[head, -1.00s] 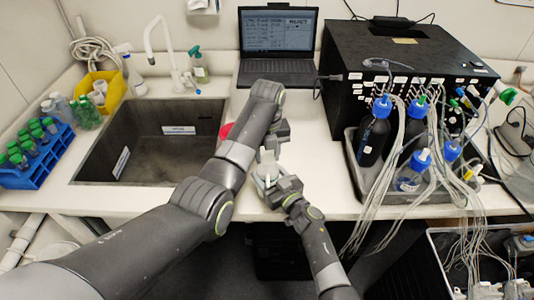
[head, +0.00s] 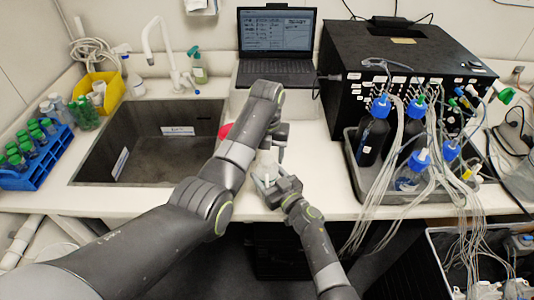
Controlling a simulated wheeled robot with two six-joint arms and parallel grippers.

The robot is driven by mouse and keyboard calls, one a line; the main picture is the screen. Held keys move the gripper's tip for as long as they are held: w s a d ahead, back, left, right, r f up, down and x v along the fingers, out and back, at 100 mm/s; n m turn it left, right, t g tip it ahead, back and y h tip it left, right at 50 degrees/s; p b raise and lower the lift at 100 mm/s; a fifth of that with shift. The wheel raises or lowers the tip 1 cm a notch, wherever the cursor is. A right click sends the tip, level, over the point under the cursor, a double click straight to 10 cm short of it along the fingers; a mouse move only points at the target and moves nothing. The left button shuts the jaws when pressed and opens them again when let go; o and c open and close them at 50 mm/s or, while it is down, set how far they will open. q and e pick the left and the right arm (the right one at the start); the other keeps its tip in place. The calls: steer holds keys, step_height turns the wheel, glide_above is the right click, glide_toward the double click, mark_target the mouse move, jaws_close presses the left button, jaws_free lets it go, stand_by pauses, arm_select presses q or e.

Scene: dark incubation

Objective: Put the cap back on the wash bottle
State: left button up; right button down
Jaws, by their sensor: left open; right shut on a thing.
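My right gripper (head: 270,184) is shut on a pale, whitish thing (head: 266,162) near the counter's front edge. It looks like the wash bottle, but the gripper and my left arm cover much of it. My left gripper (head: 281,146) is open, just above and to the right of that bottle, with its fingers pointing down. I see nothing between its fingers. A red thing (head: 225,131) shows at the left edge of my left arm, which hides most of it. I cannot tell whether it is the cap.
A sink (head: 150,140) lies left, with a blue rack (head: 35,165) of green-capped tubes beyond it. A laptop (head: 275,70) stands behind. At right, a grey tray (head: 400,192) holds bottles with trailing tubes before a black box (head: 345,60). Counter (head: 315,150) between is clear.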

arm_select(q)
steer(key=shift+r, duration=2.25)
steer(key=shift+c, duration=0.5)
